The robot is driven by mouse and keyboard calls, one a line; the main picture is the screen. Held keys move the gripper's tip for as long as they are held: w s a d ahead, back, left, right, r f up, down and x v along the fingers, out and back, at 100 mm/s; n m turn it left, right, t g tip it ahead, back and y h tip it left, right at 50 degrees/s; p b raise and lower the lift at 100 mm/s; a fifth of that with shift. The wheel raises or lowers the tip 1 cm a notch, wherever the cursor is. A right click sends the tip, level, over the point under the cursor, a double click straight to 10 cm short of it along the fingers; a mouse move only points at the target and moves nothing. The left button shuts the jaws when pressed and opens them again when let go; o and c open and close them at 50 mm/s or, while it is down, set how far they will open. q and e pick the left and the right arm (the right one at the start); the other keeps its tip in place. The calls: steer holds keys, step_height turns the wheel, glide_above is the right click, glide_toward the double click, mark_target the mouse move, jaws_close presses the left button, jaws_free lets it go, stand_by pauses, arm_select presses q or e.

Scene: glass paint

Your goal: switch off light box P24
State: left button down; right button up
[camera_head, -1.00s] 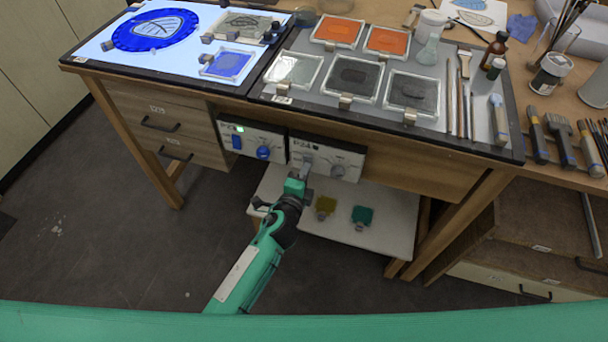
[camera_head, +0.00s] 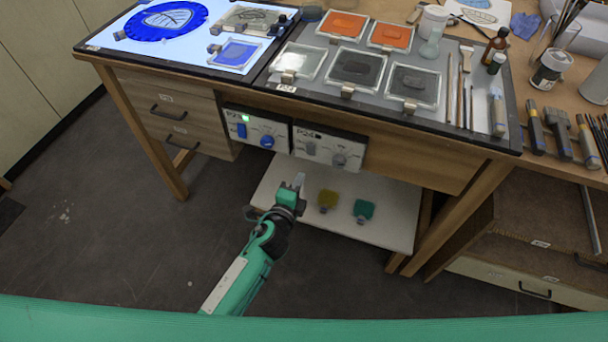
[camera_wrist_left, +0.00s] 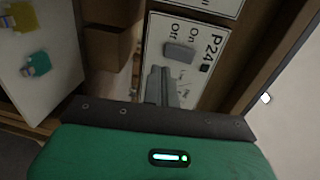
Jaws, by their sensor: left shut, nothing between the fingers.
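The P24 control box (camera_head: 328,147) is a white panel under the bench top, with a grey rocker switch (camera_head: 311,148) and a round knob (camera_head: 339,160). Its small lamp beside the label looks dark. The wrist view shows the panel (camera_wrist_left: 210,65) turned sideways, with On and Off marks by the grey switch (camera_wrist_left: 179,53). The light surface (camera_head: 310,93) above P24 is grey and unlit. My left gripper (camera_head: 299,181) is shut and empty, below and in front of the panel, apart from it; its fingers (camera_wrist_left: 160,85) show in the wrist view. My right gripper is out of view.
A neighbouring control box (camera_head: 255,128) has a blue switch and a lit green lamp; its light surface (camera_head: 108,39) glows. A white shelf (camera_head: 385,232) below carries a yellow (camera_head: 327,199) and a teal piece (camera_head: 363,209). Floor in front is clear.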

arm_select(q)
steer(key=s+a+f+b, duration=0.1)
steer(key=s+a, duration=0.1)
steer(key=s, duration=0.4)
steer(key=shift+s, duration=0.35)
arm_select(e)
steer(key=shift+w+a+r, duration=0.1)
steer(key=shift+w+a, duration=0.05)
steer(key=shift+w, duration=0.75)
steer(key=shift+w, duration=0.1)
